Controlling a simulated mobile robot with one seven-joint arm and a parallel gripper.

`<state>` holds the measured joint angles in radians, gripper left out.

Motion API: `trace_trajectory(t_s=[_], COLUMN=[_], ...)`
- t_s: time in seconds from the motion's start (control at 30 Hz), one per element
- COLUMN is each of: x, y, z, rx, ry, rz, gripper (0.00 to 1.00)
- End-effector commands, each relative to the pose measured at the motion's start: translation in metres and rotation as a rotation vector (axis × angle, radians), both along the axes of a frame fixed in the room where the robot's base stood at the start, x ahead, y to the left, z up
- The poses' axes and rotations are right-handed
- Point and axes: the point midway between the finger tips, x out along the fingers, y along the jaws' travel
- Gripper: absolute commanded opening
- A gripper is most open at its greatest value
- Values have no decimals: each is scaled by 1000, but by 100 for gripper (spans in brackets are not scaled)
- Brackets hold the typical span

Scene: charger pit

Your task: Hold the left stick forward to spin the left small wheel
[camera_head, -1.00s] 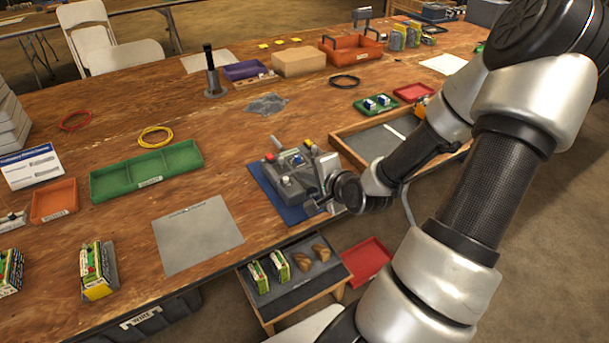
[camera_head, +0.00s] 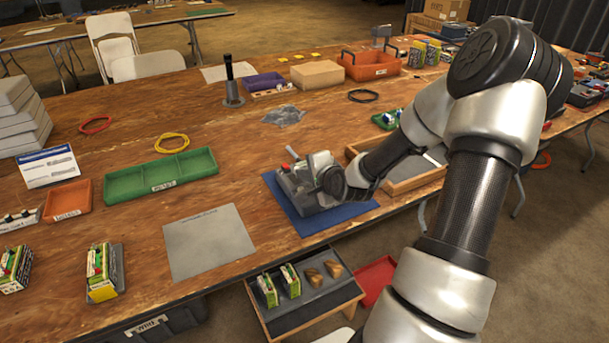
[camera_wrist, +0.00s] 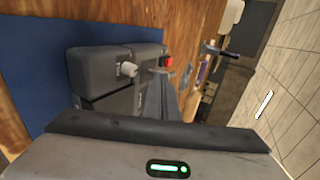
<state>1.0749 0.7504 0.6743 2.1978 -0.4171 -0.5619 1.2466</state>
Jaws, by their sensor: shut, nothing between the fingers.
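The grey control box (camera_head: 292,187) sits on a blue mat (camera_head: 352,211) at the table's front edge. A short stick (camera_head: 291,153) shows at its upper left; I cannot tell which stick it is. My gripper (camera_head: 322,170) is over the box's right part and hides much of its top. In the wrist view the box (camera_wrist: 100,75) shows a pale knob (camera_wrist: 127,69) and a red button (camera_wrist: 168,61). My gripper's fingers (camera_wrist: 164,80) are shut and empty, close above the box. Contact with a stick cannot be told. The small wheels cannot be made out.
A green tray (camera_head: 160,178), a grey sheet (camera_head: 210,243) and a black upright post (camera_head: 229,80) lie to the left. A wooden-rimmed tray (camera_head: 405,184) is close on the right, partly behind my arm. A low stand (camera_head: 318,318) is in front.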

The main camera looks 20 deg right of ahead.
Motion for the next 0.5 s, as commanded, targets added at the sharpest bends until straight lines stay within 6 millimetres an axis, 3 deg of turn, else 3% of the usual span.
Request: trace_trajectory(t_s=[0.27,0.5], x=[9,26], y=[1,2], z=[15,12], rx=[-6,-5], ry=[97,220], rz=[3,1], gripper=[0,0])
